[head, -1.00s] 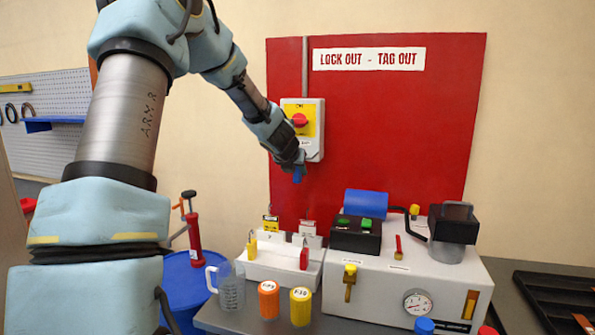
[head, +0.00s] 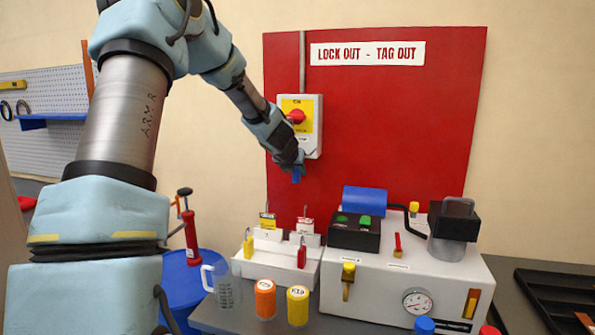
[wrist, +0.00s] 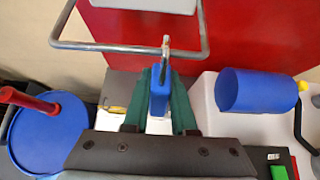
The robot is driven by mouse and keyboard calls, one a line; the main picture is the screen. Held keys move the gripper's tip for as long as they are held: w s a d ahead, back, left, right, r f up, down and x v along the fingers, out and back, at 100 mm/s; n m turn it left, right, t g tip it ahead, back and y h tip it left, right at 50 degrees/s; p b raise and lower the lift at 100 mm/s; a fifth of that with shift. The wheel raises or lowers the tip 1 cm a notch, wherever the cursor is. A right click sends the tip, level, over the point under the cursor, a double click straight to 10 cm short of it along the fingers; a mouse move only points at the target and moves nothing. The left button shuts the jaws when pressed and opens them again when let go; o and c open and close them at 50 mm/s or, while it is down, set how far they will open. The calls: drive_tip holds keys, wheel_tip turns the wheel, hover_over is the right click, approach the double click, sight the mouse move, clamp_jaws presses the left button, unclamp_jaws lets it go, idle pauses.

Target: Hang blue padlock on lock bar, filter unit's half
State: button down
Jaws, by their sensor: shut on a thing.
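The blue padlock (wrist: 159,97) is upright between the green fingers of my gripper (wrist: 160,112), which is shut on its body. Its metal shackle (wrist: 165,46) points away and crosses the lock bar (wrist: 110,47), a grey wire loop, right of the loop's middle. I cannot tell whether the shackle is around the bar or only in front of it. In the head view the padlock (head: 296,176) shows as a small blue patch under my gripper (head: 294,166), just below the switch box (head: 302,125) with its red knob. The bar is hidden there.
A red lock-out board (head: 390,120) stands behind. Below are a white tray (head: 270,275) with yellow and red padlocks, orange and yellow jars, and a white machine (head: 390,290) with a gauge and blue cylinder (head: 365,201). A blue drum (head: 190,285) stands left.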

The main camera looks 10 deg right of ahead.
drive_tip(key=c, duration=0.6)
unclamp_jaws()
drive_tip(key=shift+c, duration=0.2)
drive_tip(key=b+v, duration=0.1)
drive_tip(key=v, duration=0.9)
drive_tip(key=s+a+f+m+g+y, duration=0.2)
drive_tip(key=s+a+f+m+g, duration=0.1)
drive_tip(key=s+a+f+m, duration=0.5)
drive_tip(key=s+a+f+m+g+y, duration=0.3)
drive_tip(key=s+a+f+m, duration=0.5)
drive_tip(key=s+a+m, duration=0.6)
drive_tip(key=s+m+g, duration=0.1)
drive_tip(key=s+m, duration=0.3)
drive_tip(key=m, duration=0.5)
drive_tip(key=shift+f+g, duration=0.25)
drive_tip(key=shift+g, duration=0.05)
drive_tip(key=shift+a, duration=0.15)
